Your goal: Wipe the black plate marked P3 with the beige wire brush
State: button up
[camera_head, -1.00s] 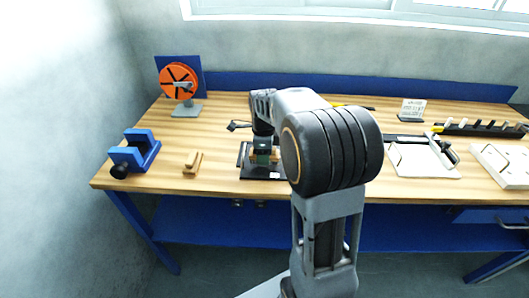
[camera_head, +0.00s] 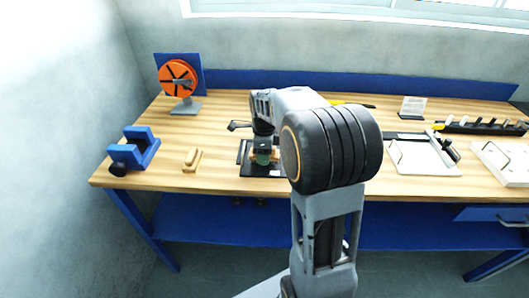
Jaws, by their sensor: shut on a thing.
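The black plate (camera_head: 251,172) lies flat near the front left of the workbench, with a small white label at its front right; its marking is too small to read. My gripper (camera_head: 262,159) points down over this plate and is shut on the beige wire brush (camera_head: 275,156). Only small tan parts of the brush show on either side of the jaws. Its bristles are hidden, so I cannot tell whether they touch the plate. My own arm hides the area just right of the plate.
A beige wooden block-like piece (camera_head: 192,159) lies left of the plate. A blue vise (camera_head: 134,151) stands at the left edge and an orange reel (camera_head: 178,80) at the back left. A white tray-like board (camera_head: 425,160) lies to the right. Bare wood separates the plate and the beige piece.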

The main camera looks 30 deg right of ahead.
jog(key=shift+f+b, duration=0.35)
jog(key=shift+f, duration=0.2)
